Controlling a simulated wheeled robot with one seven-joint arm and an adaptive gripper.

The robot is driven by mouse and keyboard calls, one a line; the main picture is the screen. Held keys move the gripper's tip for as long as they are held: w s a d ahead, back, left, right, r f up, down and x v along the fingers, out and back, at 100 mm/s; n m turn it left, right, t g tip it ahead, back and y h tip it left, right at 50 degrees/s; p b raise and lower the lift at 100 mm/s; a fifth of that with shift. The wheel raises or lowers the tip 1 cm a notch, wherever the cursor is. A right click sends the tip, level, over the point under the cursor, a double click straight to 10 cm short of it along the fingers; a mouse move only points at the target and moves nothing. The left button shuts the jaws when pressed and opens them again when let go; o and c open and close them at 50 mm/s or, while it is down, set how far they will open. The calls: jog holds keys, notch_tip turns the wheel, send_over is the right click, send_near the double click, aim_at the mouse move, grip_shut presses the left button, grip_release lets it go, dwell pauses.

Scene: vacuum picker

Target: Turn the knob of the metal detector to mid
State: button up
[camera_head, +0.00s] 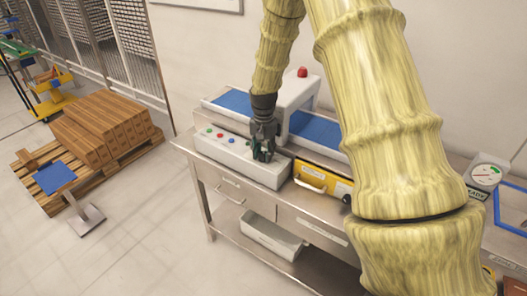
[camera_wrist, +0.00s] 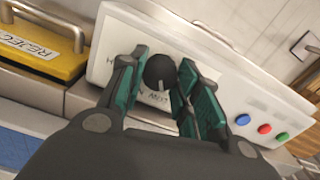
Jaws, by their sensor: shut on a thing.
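The metal detector is a white machine with an arch (camera_head: 300,92) over a blue belt, standing on a metal table. Its white control panel (camera_head: 226,151) faces the front and also fills the middle of the wrist view (camera_wrist: 222,68). A round black knob (camera_wrist: 160,71) with a pale pointer mark sits on the panel, with partly covered lettering around it. The mark points toward the bottom of the wrist view; I cannot tell which setting that is. My gripper (camera_head: 262,155) is at the panel, its green-padded fingers (camera_wrist: 157,80) on both sides of the knob, shut on it.
Blue, red and green buttons (camera_wrist: 264,129) sit beside the knob. A yellow reject bin (camera_head: 322,181) with a handle stands right of the panel. A scale with a dial (camera_head: 485,174) stands farther right. A red light (camera_head: 302,72) tops the arch.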

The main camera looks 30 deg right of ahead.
aim_at(264, 154)
jog(key=m+p, duration=0.1)
jog(key=m, duration=0.4)
jog(key=shift+r+m, duration=0.1)
jog(key=shift+m, duration=0.2)
jog(key=m+p, duration=0.1)
jog(key=m, duration=0.3)
jog(key=shift+m+p, duration=0.3)
jog(key=shift+m, duration=0.4)
jog(key=o, duration=1)
notch_tip(264, 154, up, 12)
dwell(0.4)
